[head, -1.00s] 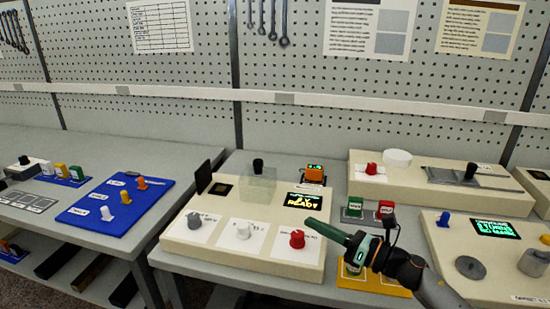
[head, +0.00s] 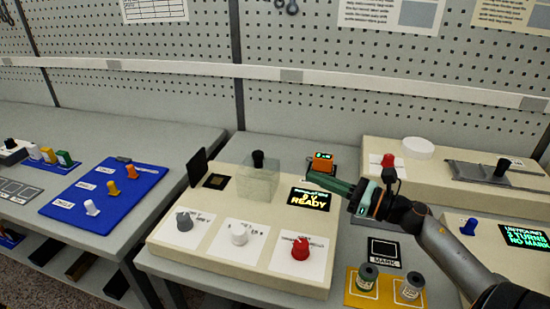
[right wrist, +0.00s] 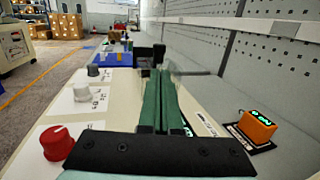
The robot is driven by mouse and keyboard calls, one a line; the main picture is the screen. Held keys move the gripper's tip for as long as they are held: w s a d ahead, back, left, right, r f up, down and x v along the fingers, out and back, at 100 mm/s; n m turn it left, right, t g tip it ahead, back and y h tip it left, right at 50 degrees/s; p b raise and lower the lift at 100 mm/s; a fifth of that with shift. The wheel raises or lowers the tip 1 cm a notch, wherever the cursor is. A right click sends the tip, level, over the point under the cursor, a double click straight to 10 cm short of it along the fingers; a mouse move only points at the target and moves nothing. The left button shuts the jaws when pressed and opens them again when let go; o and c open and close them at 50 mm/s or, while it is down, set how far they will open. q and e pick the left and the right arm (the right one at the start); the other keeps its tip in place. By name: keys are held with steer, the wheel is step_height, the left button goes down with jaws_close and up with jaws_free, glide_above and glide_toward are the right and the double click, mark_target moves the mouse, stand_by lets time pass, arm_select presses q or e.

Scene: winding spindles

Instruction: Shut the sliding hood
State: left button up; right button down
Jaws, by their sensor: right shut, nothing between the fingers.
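The hood is a clear box (head: 257,184) with a black knob (head: 258,158) on top, on the cream machine (head: 190,250). A dark square pad (head: 215,181) lies uncovered to its left, and a black upright plate (head: 197,167) stands at the machine's left edge. My right gripper (head: 312,181) has green fingers, shut and empty. It reaches in from the right over the lit READY display, with its tips to the right of the hood and apart from it in the head view. The green fingers (right wrist: 160,105) point toward the black knob in the right wrist view. My left gripper is not in view.
Grey, white and red (head: 300,248) knobs line the machine's front. An orange display box (head: 322,162) stands behind it. A yellow tray (head: 388,293) with two spools lies at the front right. A second cream unit (head: 440,175) is behind my right arm.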

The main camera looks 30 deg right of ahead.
mark_target(274, 171)
steer(key=p+x, duration=0.2)
steer(key=x, duration=0.9)
steer(key=shift+w+a+p, duration=0.1)
steer(key=shift+w+p, duration=0.25)
steer(key=w+a+b, duration=0.1)
steer(key=w+a, duration=0.7)
steer(key=w, duration=0.1)
steer(key=shift+w+a+r, duration=0.2)
steer(key=shift+w, duration=0.2)
